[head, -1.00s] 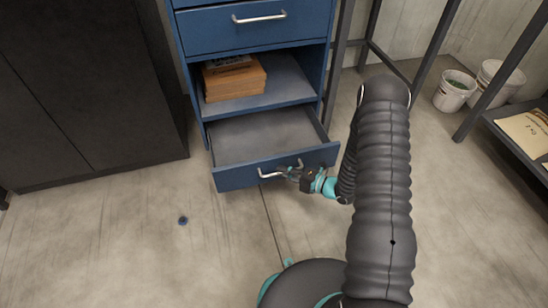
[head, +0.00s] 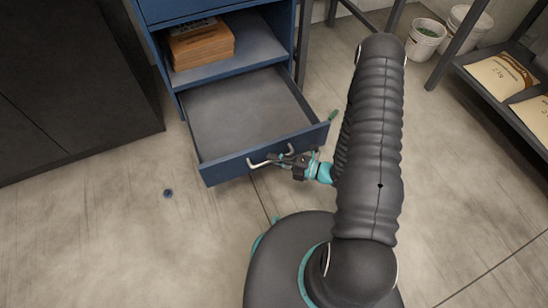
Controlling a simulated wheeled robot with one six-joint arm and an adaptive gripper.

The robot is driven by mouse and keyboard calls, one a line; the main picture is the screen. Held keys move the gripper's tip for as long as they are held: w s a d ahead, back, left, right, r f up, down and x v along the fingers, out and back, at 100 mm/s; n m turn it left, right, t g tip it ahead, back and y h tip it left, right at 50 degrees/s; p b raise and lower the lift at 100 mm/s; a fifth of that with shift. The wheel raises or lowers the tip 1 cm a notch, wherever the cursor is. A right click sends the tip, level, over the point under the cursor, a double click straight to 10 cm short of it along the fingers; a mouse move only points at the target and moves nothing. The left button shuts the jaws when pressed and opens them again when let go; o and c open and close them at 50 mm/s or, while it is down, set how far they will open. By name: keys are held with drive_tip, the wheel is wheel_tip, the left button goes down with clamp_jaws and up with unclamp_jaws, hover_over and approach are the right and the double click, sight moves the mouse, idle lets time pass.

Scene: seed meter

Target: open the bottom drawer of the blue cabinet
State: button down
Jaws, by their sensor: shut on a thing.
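The blue cabinet (head: 281,28) stands at the top of the head view, its upper part cut off by the frame. Its bottom drawer (head: 203,172) is pulled well out, and its grey inside looks empty. The drawer's silver bar handle (head: 256,165) is on the front panel. My gripper (head: 284,160) is shut on the right part of this handle, just in front of the panel. My arm comes in from the right, and the fingertips are small and partly hard to make out.
An open shelf above the drawer holds a stack of brown packets (head: 200,44). A dark cabinet (head: 75,90) stands at the left. White buckets (head: 426,38) and a rack with bags (head: 498,78) are at the right. A small round blue thing (head: 168,193) lies on the otherwise clear floor at left.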

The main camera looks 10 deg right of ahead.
drive_tip(key=c, duration=1.2)
unclamp_jaws()
drive_tip(key=shift+d, duration=0.15)
drive_tip(key=v, duration=1.1)
drive_tip(key=shift+s+d, duration=0.25)
drive_tip(key=shift+d, duration=0.05)
